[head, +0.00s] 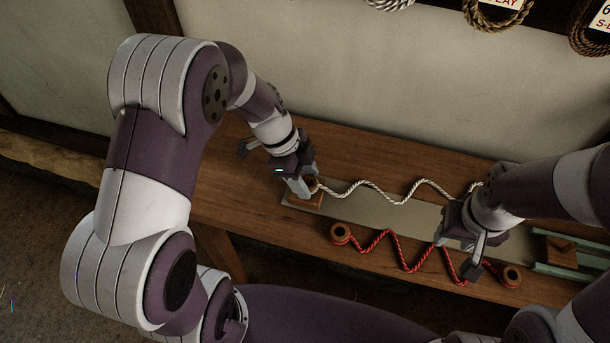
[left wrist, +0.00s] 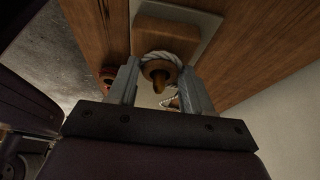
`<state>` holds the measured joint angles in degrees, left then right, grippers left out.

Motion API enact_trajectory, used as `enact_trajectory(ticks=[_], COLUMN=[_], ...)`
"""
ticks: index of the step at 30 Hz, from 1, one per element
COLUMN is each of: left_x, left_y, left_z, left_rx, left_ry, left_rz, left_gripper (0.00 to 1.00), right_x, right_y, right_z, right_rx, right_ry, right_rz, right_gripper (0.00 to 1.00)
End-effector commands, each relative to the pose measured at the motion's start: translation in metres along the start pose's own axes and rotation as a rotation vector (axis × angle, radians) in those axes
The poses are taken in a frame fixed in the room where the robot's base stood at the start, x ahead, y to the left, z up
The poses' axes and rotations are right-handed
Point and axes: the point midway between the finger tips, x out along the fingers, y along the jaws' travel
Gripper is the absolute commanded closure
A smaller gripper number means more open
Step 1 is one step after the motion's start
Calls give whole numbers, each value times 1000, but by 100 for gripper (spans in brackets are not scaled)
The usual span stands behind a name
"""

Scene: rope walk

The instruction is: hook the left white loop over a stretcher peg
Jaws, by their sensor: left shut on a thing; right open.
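The white rope (head: 402,196) lies in waves along the grey strip, from my left gripper toward my right arm. My left gripper (head: 307,188) is low over the left wooden block (head: 308,205), shut on the left white loop (left wrist: 160,56). In the left wrist view a turned wooden peg (left wrist: 158,72) stands between the two fingers. The loop's pale arc shows along the peg's far side; I cannot tell whether it encircles the peg fully. My right gripper (head: 461,245) is open over the strip's right part. The rope's right end is hidden by my right arm.
A wooden block (head: 556,250) sits by green rails (head: 580,268) at right. Coiled ropes (head: 495,14) hang on the back wall. The bench's left part (head: 225,190) is clear.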

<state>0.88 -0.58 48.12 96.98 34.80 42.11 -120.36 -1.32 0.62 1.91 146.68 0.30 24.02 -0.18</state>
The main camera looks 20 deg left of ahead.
Motion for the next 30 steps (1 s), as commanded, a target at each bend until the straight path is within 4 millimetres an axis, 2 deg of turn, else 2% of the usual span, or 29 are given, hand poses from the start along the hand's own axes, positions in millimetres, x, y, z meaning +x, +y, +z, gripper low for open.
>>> enact_trajectory(ticks=[1,3,4,11,14,17,23,24,27,30], left_x=[0,0,0,0,-6,-25,-81,-97,-118,-127], left_y=[0,0,0,0,-1,-1,-1,0,0,0], left_z=[0,0,0,0,0,0,0,-3,-3,-2], left_rx=[0,0,0,0,1,1,-1,-3,-2,-2], left_ry=[0,0,0,0,0,-1,-1,0,0,0], left_rz=[0,0,0,0,-3,-6,-6,-2,1,1], left_gripper=[47,24,20,20,20,20,20,20,20,20], right_x=[0,0,0,0,0,-2,-3,-17,-32,-39], right_y=[0,0,0,0,0,0,0,0,0,0], right_z=[0,0,0,0,0,0,0,-2,-4,-5], right_rx=[0,0,0,0,0,0,0,0,0,0], right_ry=[0,0,0,0,0,0,0,-1,0,0], right_rz=[0,0,0,0,0,0,0,0,0,0], right_gripper=[57,57,57,57,57,57,57,57,57,57])
